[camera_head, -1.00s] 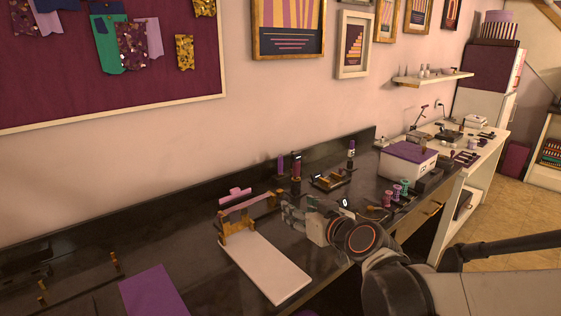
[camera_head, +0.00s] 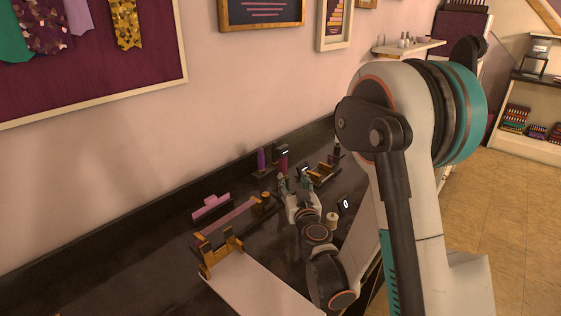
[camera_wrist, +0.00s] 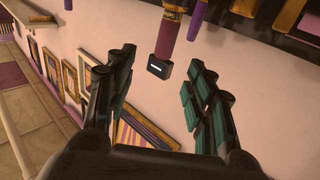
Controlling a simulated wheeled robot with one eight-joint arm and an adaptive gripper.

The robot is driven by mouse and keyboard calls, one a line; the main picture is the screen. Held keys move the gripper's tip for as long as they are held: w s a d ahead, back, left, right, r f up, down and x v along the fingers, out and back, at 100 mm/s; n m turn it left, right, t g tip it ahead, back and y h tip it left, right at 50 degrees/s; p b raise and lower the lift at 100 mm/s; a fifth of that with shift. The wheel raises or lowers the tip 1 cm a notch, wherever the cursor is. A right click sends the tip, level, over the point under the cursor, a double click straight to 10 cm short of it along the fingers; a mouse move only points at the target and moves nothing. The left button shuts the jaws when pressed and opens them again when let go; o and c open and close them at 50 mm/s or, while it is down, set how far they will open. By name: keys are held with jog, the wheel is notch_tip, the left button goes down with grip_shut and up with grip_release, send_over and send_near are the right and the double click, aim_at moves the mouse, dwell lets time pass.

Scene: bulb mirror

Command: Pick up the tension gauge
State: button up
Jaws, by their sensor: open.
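A slim maroon-pink handheld device with a dark end and a small lit display, which looks like the tension gauge (camera_head: 283,159), stands upright near the back of the black worktop. It also shows in the wrist view (camera_wrist: 171,35), its dark display end (camera_wrist: 159,69) hanging into the gap between the fingers in that tilted picture. My gripper (camera_head: 294,184) is open and empty, in front of the device in the head view. The fingers (camera_wrist: 160,62) show spread on either side, with no clear contact.
A purple cylinder (camera_head: 261,159) stands just left of the device. A gold-and-black stand (camera_head: 321,171) is to the right. A gold-ended frame with a pink strip (camera_head: 231,220) is left.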

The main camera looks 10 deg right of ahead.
aim_at(284, 165)
jog(key=w+p, duration=0.2)
jog(key=w, duration=0.5)
jog(key=shift+d+p, duration=0.1)
jog(key=shift+p, duration=0.25)
jog(key=w, duration=0.1)
jog(key=w+b, duration=0.1)
jog(key=w, duration=0.1)
jog(key=w+b, duration=0.1)
jog(key=w, duration=0.1)
jog(key=shift+a+f, duration=0.3)
jog(key=shift+w+r, duration=0.1)
jog(key=shift+w, duration=0.4)
grip_shut()
